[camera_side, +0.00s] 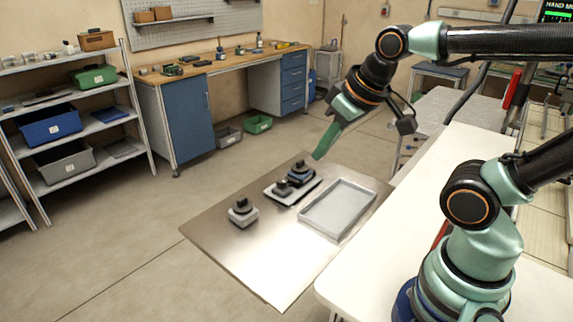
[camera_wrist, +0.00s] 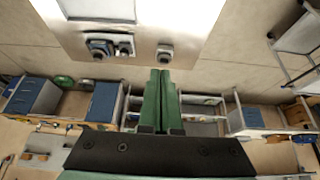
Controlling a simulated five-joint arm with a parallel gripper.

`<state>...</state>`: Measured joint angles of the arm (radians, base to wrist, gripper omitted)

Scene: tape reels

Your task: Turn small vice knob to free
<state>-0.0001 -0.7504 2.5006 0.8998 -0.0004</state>
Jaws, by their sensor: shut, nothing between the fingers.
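A small grey block with a dark knob (camera_side: 243,206) on top stands alone on the metal tabletop; I take it as the small vice. It also shows in the wrist view as a small vice (camera_wrist: 165,53), just beyond the fingertips. A light plate (camera_side: 275,193) beside it carries a larger blue-and-black device (camera_side: 301,173) and a smaller dark knobbed piece (camera_side: 283,188). Which way any knob is turned is too small to tell. My gripper (camera_side: 317,157) is shut and empty, above the far part of the table, apart from all of these. Its green fingers (camera_wrist: 161,74) lie together in the wrist view.
A shallow grey tray (camera_side: 338,232) lies right of the plate on the metal tabletop (camera_side: 270,265). The front left of that top is bare. A white bench (camera_side: 450,180) stands at right. Shelves (camera_side: 75,115) and a workbench (camera_side: 215,68) stand farther back.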

